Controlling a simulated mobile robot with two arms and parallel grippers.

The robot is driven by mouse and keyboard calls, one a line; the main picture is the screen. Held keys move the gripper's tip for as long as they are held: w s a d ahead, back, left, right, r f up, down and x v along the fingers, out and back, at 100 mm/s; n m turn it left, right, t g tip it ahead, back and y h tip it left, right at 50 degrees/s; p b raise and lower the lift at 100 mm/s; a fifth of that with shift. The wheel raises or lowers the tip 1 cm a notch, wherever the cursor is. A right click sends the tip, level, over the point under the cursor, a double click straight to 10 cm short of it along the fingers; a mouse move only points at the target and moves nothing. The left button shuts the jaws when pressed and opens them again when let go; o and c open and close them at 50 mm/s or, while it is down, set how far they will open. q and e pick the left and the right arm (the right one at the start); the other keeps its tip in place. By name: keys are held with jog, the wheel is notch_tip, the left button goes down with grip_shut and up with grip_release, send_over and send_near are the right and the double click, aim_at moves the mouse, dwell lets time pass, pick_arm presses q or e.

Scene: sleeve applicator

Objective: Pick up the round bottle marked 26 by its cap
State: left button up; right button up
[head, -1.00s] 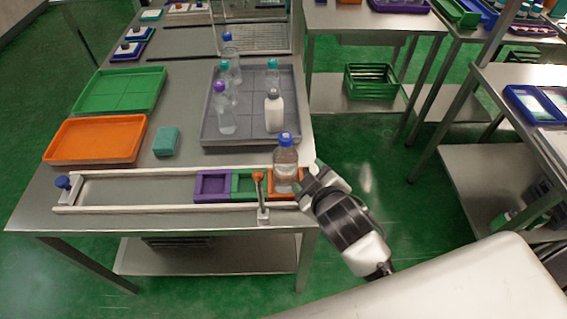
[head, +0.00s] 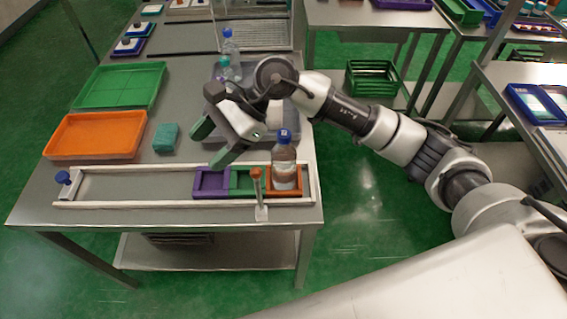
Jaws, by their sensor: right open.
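No number 26 is legible on any bottle, so I cannot tell which one it is. A clear bottle with a blue cap (head: 284,160) stands upright in the orange holder (head: 272,191) of the rail. At the back of the grey tray, a blue-capped bottle (head: 228,44) and a teal-capped bottle (head: 224,66) show. My right gripper and arm hide most of the tray and other bottles. My left gripper is not in view.
A green tray (head: 120,88), an orange tray (head: 95,136) and a teal block (head: 166,137) lie on the left. The rail holds purple (head: 211,184) and green (head: 242,182) holders. An orange-topped lever (head: 257,180) stands at its front.

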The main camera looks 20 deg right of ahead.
jog(key=w+d+n+t+h, duration=0.1)
jog(key=w+d+n+h, duration=0.1)
jog(key=w+d+h, duration=0.5)
jog(key=t+h, duration=0.1)
jog(key=h, duration=0.2)
send_over(284, 133)
jog(key=shift+w+a+r, duration=0.15)
jog(key=shift+w+r, duration=0.15)
jog(key=shift+r, duration=0.15)
jog(key=shift+d+f+h, duration=0.2)
jog(key=shift+f+h, duration=0.1)
jog(key=shift+f, duration=0.05)
notch_tip(284, 133, down, 4)
jog(key=shift+f+p, duration=0.2)
jog(key=shift+p, duration=0.55)
jog(key=f+p, duration=0.1)
jog(key=f, duration=0.2)
jog(key=f+p, duration=0.1)
jog(key=f, duration=0.1)
jog(key=shift+s+p, duration=0.3)
jog(key=shift+p, duration=0.05)
jog(key=shift+f, duration=0.25)
jog(key=shift+w+r, duration=0.1)
grip_shut()
